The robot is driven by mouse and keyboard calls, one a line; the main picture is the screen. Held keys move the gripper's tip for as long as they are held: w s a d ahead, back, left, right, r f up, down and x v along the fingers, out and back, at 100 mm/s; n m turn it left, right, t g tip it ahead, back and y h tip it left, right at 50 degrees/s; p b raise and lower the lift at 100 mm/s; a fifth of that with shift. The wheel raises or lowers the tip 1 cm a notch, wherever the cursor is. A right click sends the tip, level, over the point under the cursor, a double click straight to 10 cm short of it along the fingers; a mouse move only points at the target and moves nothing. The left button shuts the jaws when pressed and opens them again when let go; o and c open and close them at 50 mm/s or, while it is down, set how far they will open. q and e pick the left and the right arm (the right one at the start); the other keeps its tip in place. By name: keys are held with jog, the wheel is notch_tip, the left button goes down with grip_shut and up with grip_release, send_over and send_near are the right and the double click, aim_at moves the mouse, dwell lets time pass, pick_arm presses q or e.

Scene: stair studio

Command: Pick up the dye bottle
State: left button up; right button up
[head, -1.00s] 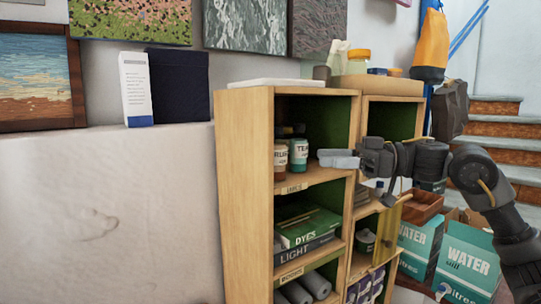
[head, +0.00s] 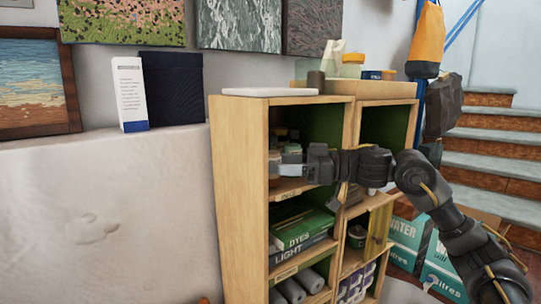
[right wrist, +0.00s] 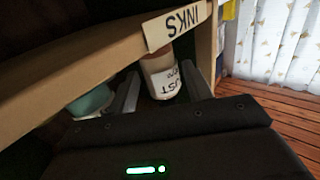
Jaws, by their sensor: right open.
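Two small bottles stand on the upper shelf of the wooden shelf unit. In the right wrist view the rust-labelled bottle (right wrist: 160,76), brown and white with "UST" legible, sits between the two fingers of my right gripper (right wrist: 161,80). A teal bottle (right wrist: 90,103) is left of it, outside the left finger. My right gripper (head: 284,164) is open and reaches into the shelf compartment from the right. In the head view it hides most of the bottles; only their upper parts (head: 292,148) show. Finger contact with the rust bottle cannot be told. My left gripper is not in view.
The shelf unit (head: 238,190) has a side wall close to the fingertips. Green and dark boxes (head: 303,232) lie on the shelf below. Water boxes (head: 408,240) stand at right by the stairs (head: 490,165).

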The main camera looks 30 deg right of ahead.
jog(key=shift+w+a, duration=0.2)
jog(key=shift+a, duration=0.2)
jog(key=shift+s+d, duration=0.1)
jog(key=shift+d, duration=0.05)
jog(key=shift+c, duration=0.4)
jog(key=c, duration=0.8)
jog(key=shift+o, duration=0.2)
jog(key=shift+r+b, duration=0.4)
jog(key=shift+r, duration=0.55)
jog(key=shift+s+d+r+b, duration=0.1)
jog(key=shift+d+r+b, duration=0.35)
jog(key=shift+r, duration=0.2)
jog(key=b+v, duration=0.5)
jog(key=v, duration=1.2)
